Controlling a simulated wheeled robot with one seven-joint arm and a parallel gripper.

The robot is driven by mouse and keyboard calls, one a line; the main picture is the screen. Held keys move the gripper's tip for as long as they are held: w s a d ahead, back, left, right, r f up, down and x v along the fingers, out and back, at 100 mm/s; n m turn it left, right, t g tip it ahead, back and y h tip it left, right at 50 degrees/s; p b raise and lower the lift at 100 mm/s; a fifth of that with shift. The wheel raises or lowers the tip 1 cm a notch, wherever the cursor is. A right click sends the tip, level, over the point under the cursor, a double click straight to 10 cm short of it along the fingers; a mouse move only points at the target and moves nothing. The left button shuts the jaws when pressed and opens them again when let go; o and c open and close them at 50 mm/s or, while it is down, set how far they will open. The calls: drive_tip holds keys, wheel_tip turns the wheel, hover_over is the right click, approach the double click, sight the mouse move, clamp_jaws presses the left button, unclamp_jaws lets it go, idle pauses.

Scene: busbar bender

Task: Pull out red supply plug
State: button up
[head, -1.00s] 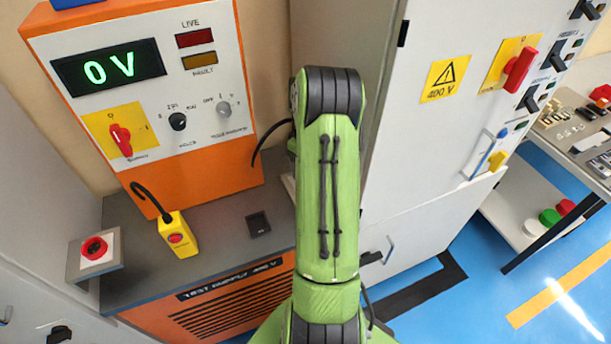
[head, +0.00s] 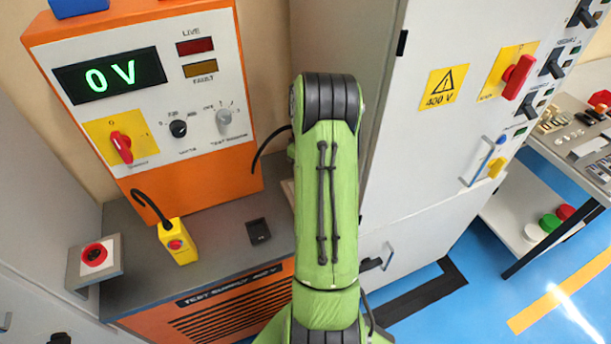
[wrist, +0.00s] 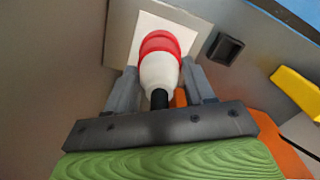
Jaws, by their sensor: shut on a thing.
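The red supply plug (wrist: 159,66) shows in the wrist view, with a red collar, a white body and a black cable end toward me. Its red end meets a pale square plate (wrist: 140,28) on a grey surface; whether it is fully seated there I cannot tell. My gripper (wrist: 160,82) is shut on the plug, one grey finger on each side of the white body. In the head view my green arm hides the gripper and the plug.
The orange test supply (head: 150,80) reads 0 V, with its LIVE lamp dark. A yellow pendant box (head: 178,242) and a red button box (head: 95,255) are on the left. A grey cabinet (head: 425,130) stands close on the right of my arm. A dark socket (wrist: 224,48) is beside the plate.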

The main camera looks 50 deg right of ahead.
drive_tip(key=shift+r+p, duration=1.05)
drive_tip(key=shift+r, duration=0.55)
wheel_tip(320, 180, up, 5)
drive_tip(key=p, duration=0.4)
drive_tip(key=shift+r, duration=0.1)
